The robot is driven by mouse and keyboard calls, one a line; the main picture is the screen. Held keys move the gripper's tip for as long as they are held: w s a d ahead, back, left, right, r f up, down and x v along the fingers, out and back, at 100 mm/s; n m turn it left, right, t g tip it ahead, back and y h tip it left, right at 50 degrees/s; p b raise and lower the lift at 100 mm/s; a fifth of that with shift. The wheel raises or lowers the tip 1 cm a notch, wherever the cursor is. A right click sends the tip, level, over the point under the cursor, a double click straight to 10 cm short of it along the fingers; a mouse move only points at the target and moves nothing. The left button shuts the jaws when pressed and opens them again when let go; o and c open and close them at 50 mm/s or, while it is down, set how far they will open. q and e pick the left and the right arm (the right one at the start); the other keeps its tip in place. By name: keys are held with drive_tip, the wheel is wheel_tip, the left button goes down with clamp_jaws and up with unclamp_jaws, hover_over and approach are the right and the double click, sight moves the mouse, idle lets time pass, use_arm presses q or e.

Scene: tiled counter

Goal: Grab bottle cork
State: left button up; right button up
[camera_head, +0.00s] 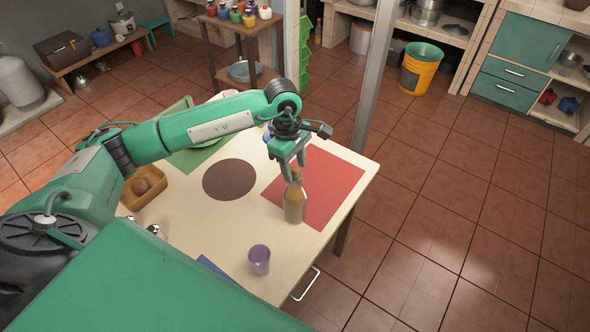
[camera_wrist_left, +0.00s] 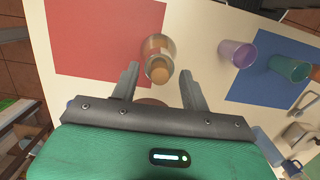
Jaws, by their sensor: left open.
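A brown glass bottle (camera_head: 294,205) stands upright on the cream table near its right edge, beside the red square. Its cork (camera_wrist_left: 160,74) tops the neck and shows in the left wrist view, seen from above. My left gripper (camera_head: 294,172) is open and points down over the bottle's top. In the left wrist view, the gripper's fingers (camera_wrist_left: 160,84) are spread on either side of the cork, with gaps visible. In the head view the fingers partly hide the cork. My right gripper is not in view.
A purple cup (camera_head: 259,260) stands in front of the bottle. A teal cup (camera_wrist_left: 289,68) is on the blue mat (camera_wrist_left: 262,85). The red mat (camera_head: 325,185) and brown circle (camera_head: 229,180) lie flat. A yellow tray (camera_head: 146,199) holds a brown round item.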

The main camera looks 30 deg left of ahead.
use_arm(q)
drive_tip(key=shift+f, duration=0.15)
drive_tip(key=shift+c, duration=0.3)
clamp_jaws()
